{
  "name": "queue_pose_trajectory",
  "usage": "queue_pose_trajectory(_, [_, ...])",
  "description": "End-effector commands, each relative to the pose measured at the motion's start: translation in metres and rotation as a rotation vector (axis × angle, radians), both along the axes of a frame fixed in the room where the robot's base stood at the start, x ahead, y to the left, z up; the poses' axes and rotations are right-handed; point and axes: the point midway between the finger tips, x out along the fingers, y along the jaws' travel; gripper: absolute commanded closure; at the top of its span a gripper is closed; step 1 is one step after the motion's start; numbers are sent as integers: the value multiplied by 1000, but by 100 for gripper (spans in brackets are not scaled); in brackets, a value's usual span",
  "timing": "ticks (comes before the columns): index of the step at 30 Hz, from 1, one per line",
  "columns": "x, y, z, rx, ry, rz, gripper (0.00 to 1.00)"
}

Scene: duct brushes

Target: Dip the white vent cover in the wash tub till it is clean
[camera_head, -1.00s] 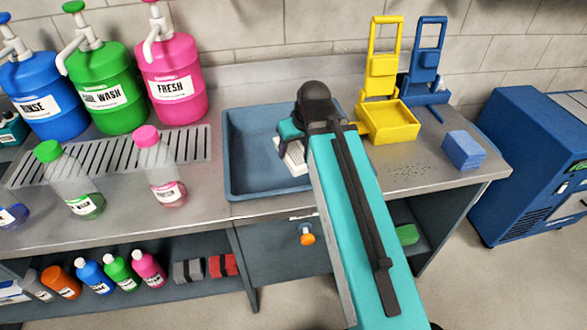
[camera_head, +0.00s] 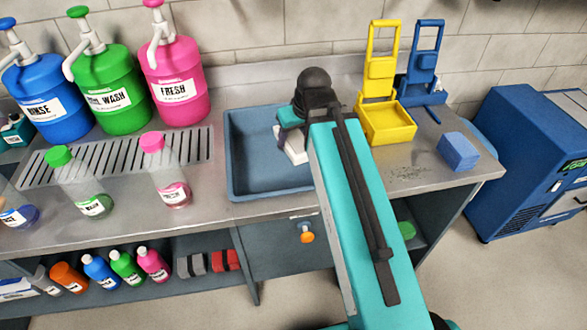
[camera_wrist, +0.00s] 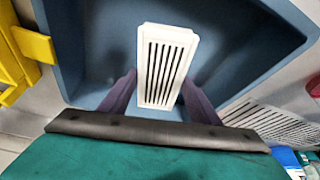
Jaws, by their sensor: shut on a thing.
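The white vent cover (camera_wrist: 167,66) is a rectangular plate with dark slots, and its visible face looks clean. My gripper (camera_wrist: 156,92) is shut on it, with one purple-grey finger on each side. In the head view the cover (camera_head: 292,146) shows as a pale piece beneath my wrist, over the right part of the wash tub. The blue-grey wash tub (camera_head: 250,185) is set in the counter, and its inside looks empty of water. My arm hides the tub's right side. How far the cover is above the tub floor I cannot tell.
A yellow wringer-like stand (camera_head: 387,122) and a blue one (camera_head: 421,75) stand right of the tub. A blue sponge block (camera_head: 458,151) lies at the right counter end. Left are blue, green and pink jugs (camera_head: 173,80), a drain grate (camera_head: 115,160) and clear bottles (camera_head: 170,180).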

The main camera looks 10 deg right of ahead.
Motion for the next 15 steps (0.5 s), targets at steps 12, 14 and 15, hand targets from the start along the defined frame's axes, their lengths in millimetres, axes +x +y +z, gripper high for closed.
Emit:
queue_pose_trajectory(12, [0, 0, 24, 0, -1, 0, 64])
queue_pose_trajectory(14, [0, 0, 26, 0, -1, 0, 64])
queue_pose_trajectory(15, [0, 0, 26, 0, -1, 0, 64])
